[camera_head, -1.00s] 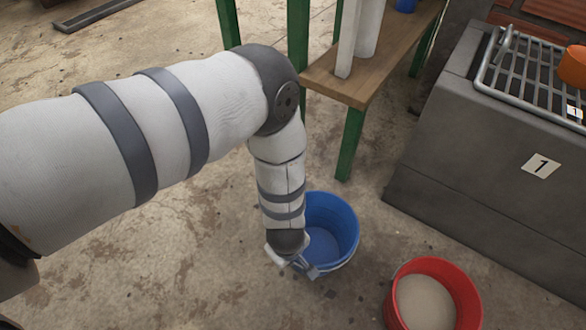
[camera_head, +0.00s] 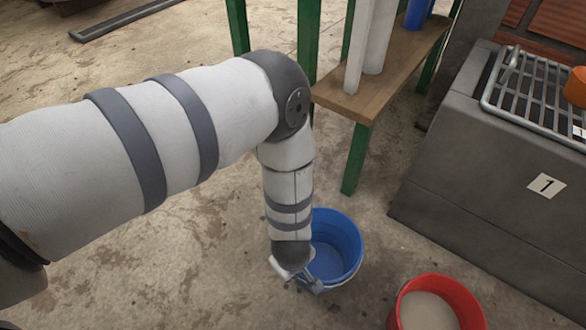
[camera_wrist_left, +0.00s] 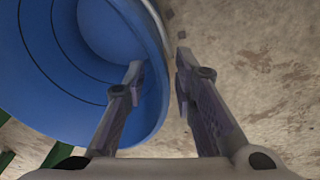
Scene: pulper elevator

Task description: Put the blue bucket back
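The blue bucket (camera_head: 350,232) stands upright on the concrete floor in the middle of the head view. It also fills the upper left of the left wrist view (camera_wrist_left: 40,75), where its rim passes between my fingers. My left gripper (camera_head: 302,284) is at the bucket's near-left rim. In the left wrist view my left gripper (camera_wrist_left: 160,68) is open and straddles the rim, with one finger over the inside and the other outside. A strip of floor shows between the rim and the outer finger. My right gripper is not in view.
A red bucket (camera_head: 478,312) with pale contents stands to the right of the blue one. A wooden bench (camera_head: 385,85) with green legs is behind. A grey block marked 1 (camera_head: 480,195) with a metal grate (camera_head: 530,90) is at right. Floor at lower left is clear.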

